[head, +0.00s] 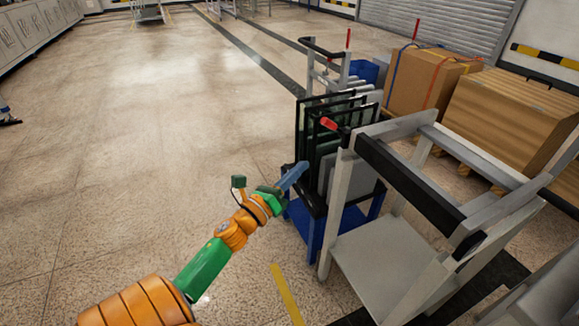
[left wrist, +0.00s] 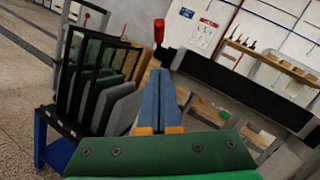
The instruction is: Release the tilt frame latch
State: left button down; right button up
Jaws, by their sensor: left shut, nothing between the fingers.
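The tilt frame is a grey metal stand with a black padded bar (head: 410,185) across its top, at the right of the head view. The latch's red handle (head: 328,124) sticks out at the frame's upper left corner. In the left wrist view the red handle (left wrist: 159,31) stands upright just beyond my fingertips, by the end of the black bar (left wrist: 240,90). My left gripper (head: 300,167) is shut and empty, its blue fingers (left wrist: 160,80) together and pointing toward the handle. It looks apart from the handle and lower in the head view. My right gripper is out of view.
A blue-based rack (head: 300,222) holding several dark-framed panels (left wrist: 100,75) stands close to the left of the tilt frame. A grey cart with a black handle (head: 322,48) and strapped cardboard boxes (head: 425,80) are behind.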

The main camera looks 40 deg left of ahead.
pick_arm(q)
jog(key=s, duration=0.3)
jog(key=shift+s, duration=0.1)
